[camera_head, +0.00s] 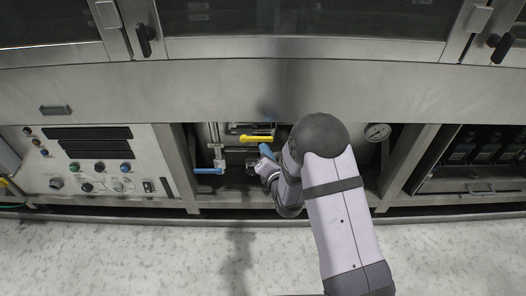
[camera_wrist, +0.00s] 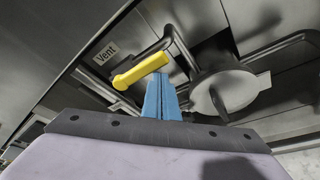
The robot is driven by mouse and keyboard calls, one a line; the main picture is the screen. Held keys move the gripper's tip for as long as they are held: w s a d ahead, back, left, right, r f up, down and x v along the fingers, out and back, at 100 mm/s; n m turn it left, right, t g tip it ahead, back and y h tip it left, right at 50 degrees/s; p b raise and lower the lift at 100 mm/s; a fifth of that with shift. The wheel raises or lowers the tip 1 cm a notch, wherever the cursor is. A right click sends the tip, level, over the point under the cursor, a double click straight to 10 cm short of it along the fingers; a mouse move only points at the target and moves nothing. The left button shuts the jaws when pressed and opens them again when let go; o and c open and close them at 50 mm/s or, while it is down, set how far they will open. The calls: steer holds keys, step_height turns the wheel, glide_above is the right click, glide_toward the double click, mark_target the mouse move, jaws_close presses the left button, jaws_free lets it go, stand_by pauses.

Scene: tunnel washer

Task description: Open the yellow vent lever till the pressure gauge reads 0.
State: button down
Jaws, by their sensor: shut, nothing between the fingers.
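The yellow vent lever (camera_head: 257,139) lies roughly level in the open bay under the machine's front panel. In the wrist view, the lever (camera_wrist: 140,72) slants beside a "Vent" label (camera_wrist: 105,53). My gripper (camera_head: 265,149) has blue fingers, closed together with nothing between them. The fingertips (camera_wrist: 158,78) appear just beside the lever in the wrist view; I cannot tell whether they touch it. The round pressure gauge (camera_head: 377,132) is at the right of the bay, its needle too small to read.
A blue-handled lever (camera_head: 208,171) on a vertical pipe stands left of my gripper. A control panel (camera_head: 92,165) is at the left, and a compartment with dark bottles (camera_head: 485,147) at the right. A grey round disc (camera_wrist: 225,95) lies right of my fingers. The floor (camera_head: 150,255) is clear.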

steer(key=shift+w+d+r, duration=0.15)
steer(key=shift+w+r, duration=0.05)
steer(key=shift+r, duration=0.4)
steer(key=shift+f, duration=0.1)
step_height(320, 180, down, 5)
steer(key=b, duration=0.4)
steer(key=s+r+p, duration=0.2)
steer(key=s+r, duration=0.1)
steer(key=s, duration=0.7)
steer(key=shift+r, duration=0.3)
